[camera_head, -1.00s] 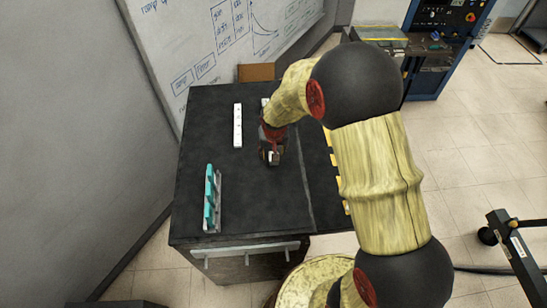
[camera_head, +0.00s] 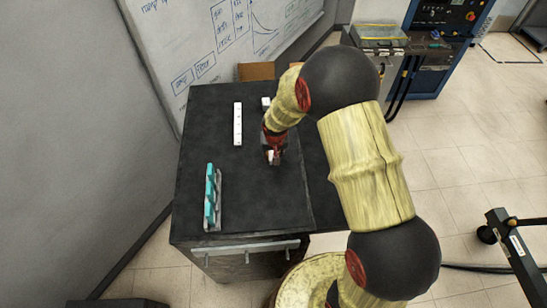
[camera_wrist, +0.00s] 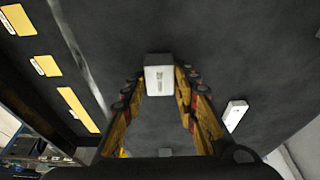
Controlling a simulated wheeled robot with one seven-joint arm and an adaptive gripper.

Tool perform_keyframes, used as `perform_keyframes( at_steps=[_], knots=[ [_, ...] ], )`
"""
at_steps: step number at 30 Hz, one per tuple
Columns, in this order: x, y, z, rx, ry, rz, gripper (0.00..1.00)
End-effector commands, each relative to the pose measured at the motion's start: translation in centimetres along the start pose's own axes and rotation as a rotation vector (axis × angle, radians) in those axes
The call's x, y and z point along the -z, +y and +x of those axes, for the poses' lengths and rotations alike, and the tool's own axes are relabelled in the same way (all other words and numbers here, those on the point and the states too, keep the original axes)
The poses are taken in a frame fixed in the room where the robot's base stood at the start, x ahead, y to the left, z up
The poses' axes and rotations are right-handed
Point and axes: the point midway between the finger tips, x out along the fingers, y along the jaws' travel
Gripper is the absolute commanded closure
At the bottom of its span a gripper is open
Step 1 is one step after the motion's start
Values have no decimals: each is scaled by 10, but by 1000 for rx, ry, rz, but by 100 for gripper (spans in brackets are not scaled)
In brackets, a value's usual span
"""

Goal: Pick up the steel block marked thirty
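A pale block (camera_wrist: 160,80) sits between the two fingertips of my gripper (camera_wrist: 160,74) in the wrist view. Dark marks show on its face but are too small to read. The fingers lie close along both sides of it; I cannot tell whether they touch it. In the head view my gripper (camera_head: 274,156) is low over the black tabletop, with a small pale block (camera_head: 271,155) at its tip. Whether the block rests on the table or is raised is unclear.
A white bar (camera_head: 238,124) and a small white block (camera_head: 266,101) lie on the black table (camera_head: 255,205). A rack with teal pieces (camera_head: 212,198) stands at the front left. Yellow cards (camera_wrist: 77,108) lie to the left in the wrist view. A whiteboard (camera_head: 215,45) stands behind.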

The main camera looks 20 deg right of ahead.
Motion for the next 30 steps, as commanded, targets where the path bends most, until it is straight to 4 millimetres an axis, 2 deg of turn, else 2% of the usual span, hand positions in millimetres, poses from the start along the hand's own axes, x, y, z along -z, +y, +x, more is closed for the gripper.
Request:
perform_keyframes(
  at_steps=[14, 23, 30],
  knots=[
    [0, 0, 0, 0, 0, 0, 100],
    [1, 0, -1, 0, 1, 0, 100],
    [7, 0, -18, 0, 4, 0, 100]
  ],
)
